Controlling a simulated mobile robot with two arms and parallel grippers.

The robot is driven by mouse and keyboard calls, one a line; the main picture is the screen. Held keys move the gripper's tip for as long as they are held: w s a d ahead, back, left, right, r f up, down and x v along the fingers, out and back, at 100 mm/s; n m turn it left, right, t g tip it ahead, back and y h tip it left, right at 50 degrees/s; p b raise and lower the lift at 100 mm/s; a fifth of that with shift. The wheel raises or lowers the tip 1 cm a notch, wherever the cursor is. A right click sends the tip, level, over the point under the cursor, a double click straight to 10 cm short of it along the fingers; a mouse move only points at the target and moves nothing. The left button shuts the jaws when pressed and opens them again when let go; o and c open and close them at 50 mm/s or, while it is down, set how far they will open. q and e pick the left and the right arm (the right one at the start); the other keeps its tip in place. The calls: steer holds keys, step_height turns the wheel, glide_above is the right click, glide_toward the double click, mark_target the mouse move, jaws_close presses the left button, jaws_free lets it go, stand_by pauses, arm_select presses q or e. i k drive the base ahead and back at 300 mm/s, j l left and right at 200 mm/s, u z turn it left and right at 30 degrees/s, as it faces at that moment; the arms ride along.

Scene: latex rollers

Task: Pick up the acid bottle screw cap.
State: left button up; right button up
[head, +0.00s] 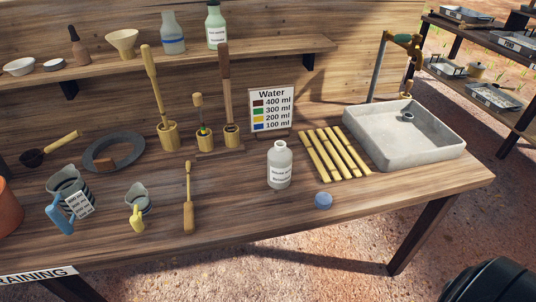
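The acid bottle (280,166) is a pale grey bottle with a white label. It stands upright and looks open at the top, right of the middle of the wooden table. A small blue screw cap (323,200) lies on the table near its front edge, to the right of and in front of the bottle, apart from it. Neither of my grippers shows in the head view. A dark rounded shape is at the bottom right corner, and I cannot tell what it is.
Yellow sticks (334,153) lie behind the cap, beside a grey sink basin (440,151). A wooden brush (188,205) lies left of the bottle, near the small jug (138,200) and large jug (68,187). A water sign (271,110) stands behind. The table around the cap is clear.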

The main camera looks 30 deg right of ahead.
mark_target(323, 200)
steer(key=z, duration=1.3)
